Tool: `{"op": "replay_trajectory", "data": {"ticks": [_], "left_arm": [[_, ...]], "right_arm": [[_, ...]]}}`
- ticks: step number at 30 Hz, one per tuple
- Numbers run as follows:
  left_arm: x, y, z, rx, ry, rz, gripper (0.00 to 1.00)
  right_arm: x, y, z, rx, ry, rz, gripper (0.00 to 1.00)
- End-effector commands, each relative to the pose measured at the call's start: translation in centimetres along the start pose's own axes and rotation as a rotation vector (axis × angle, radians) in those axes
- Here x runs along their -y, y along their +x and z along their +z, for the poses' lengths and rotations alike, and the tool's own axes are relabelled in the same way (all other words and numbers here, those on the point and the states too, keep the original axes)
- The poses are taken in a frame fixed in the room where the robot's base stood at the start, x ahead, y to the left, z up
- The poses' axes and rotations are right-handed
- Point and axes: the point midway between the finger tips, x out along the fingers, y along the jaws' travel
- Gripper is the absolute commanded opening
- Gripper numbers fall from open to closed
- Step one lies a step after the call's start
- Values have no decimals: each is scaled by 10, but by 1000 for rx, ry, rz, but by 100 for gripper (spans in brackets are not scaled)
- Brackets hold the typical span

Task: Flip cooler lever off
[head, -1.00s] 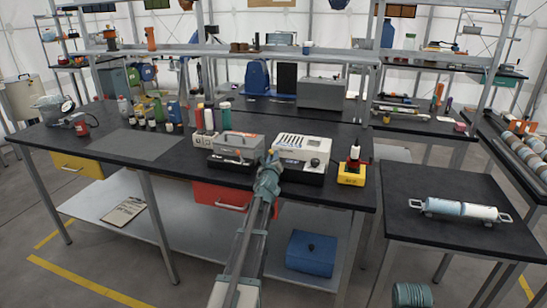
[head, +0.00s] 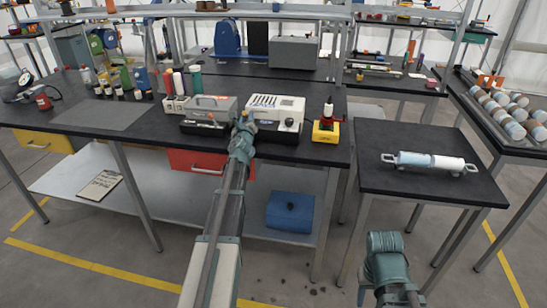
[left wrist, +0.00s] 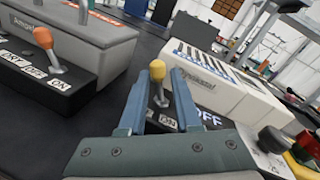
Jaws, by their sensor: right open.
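A white vented unit (head: 273,108), perhaps the cooler, stands on a black base on the bench; it also shows in the left wrist view (left wrist: 215,75). A lever with a yellow knob (left wrist: 157,70) stands up from the black base, with ON and OFF labels near it. My left gripper (head: 242,122) is at the front left of this unit. In the left wrist view its open fingers (left wrist: 158,95) stand on either side of the yellow-knobbed lever; contact is unclear. My right gripper (head: 397,297) is low in the head view, away from the bench, cut by the lower edge.
A grey unit (head: 210,106) with an orange-knobbed lever (left wrist: 43,38) stands just left. A yellow box with a red button (head: 327,125) stands right. Several bottles are behind at left. A side table (head: 430,170) holds a blue-and-white cylinder (head: 430,161).

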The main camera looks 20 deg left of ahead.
Motion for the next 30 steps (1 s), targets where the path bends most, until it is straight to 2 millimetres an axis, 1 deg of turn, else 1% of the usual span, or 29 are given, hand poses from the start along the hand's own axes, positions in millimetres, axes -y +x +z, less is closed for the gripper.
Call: {"op": "replay_trajectory", "data": {"ticks": [2, 18, 19, 21, 30], "left_arm": [[-2, -1, -1, 3, 16, 5, 43], [2, -1, -1, 30, 151, -8, 43], [3, -4, -1, 31, 158, -9, 43], [2, -24, -1, 30, 155, -9, 43], [2, -82, -3, 30, 155, -9, 43]], "right_arm": [[0, 2, 0, 0, 0, 0, 50], [1, 6, 0, 0, 0, 0, 50], [1, 6, 0, 0, 0, 0, 50], [1, 6, 0, 0, 0, 0, 50], [1, 6, 0, 0, 0, 0, 50]]}}
